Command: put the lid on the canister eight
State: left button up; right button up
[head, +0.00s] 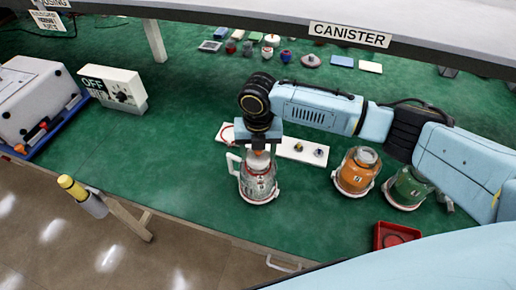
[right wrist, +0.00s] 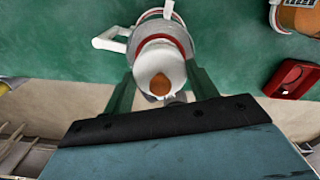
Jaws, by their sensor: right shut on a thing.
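A grey-white canister (head: 257,186) with a white side handle stands on a reddish-rimmed round base on the green table. It also shows in the right wrist view (right wrist: 178,32). A white lid (right wrist: 158,62) with an orange knob is directly over the canister's mouth; I cannot tell if it rests there. My right gripper (right wrist: 160,88) points down with its fingers either side of the lid's top and is shut on it. In the head view my right gripper (head: 259,148) hides part of the lid. The number on the canister is not readable. My left gripper is not in view.
An orange canister (head: 357,172) and a green canister (head: 408,188) stand to the right. A red tray (head: 397,238) lies near the front edge. A white board (head: 302,150) with small knobs lies behind the grey-white canister. The control box (head: 113,88) is at left.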

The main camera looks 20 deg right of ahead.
jog(key=shift+f+p, duration=0.15)
jog(key=shift+p, duration=0.45)
dwell(0.8)
jog(key=o, duration=1.4)
notch_tip(320, 180, up, 7)
jog(key=p, duration=0.7)
jog(key=shift+c, duration=0.3)
